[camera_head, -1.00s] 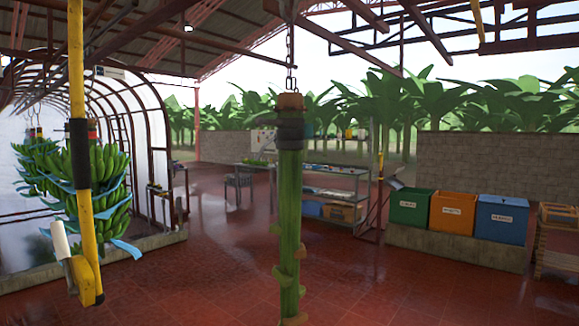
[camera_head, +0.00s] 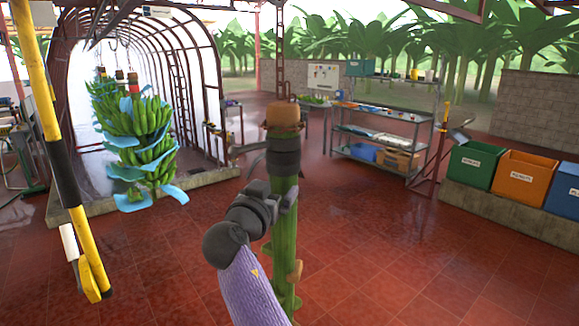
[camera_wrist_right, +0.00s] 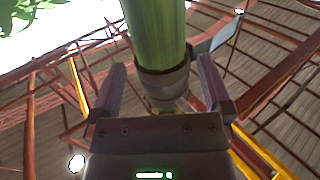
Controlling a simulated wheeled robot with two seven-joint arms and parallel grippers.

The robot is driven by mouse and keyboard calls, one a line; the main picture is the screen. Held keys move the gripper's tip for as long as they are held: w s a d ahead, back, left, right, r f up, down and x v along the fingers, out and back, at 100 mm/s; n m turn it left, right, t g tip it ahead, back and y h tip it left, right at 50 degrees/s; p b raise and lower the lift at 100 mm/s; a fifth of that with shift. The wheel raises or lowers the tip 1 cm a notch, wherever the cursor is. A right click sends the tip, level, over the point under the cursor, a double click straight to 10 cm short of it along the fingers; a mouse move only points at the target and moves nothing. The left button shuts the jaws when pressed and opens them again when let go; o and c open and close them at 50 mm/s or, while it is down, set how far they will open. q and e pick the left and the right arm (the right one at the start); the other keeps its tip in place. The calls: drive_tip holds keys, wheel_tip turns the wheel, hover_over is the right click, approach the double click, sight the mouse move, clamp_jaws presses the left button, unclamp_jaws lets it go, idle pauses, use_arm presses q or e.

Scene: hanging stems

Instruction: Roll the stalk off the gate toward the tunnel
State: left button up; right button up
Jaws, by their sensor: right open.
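The green stalk (camera_head: 284,222) hangs upright in the middle of the head view, with a brown top (camera_head: 283,116) and a dark band (camera_head: 284,157) below it. My right gripper (camera_head: 276,196) is at the stalk just below the band. In the right wrist view, the stalk (camera_wrist_right: 156,35) runs between the gripper's open fingers (camera_wrist_right: 160,75), with room on both sides. The arched tunnel (camera_head: 140,50) stands at the left, a banana bunch (camera_head: 135,140) with blue sheets hanging at its mouth. I cannot make out the gate. My left gripper is out of view.
A yellow and black pole (camera_head: 52,130) slants down the left front. A metal shelf (camera_head: 375,135) stands behind right of the stalk. Green (camera_head: 476,165) and orange (camera_head: 523,178) bins stand at the right. The red floor (camera_head: 390,250) between is clear.

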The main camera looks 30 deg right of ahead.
sight(278, 185)
drive_tip(key=p+x, duration=0.1)
drive_tip(key=x, duration=0.5)
drive_tip(key=shift+f, duration=0.1)
clamp_jaws()
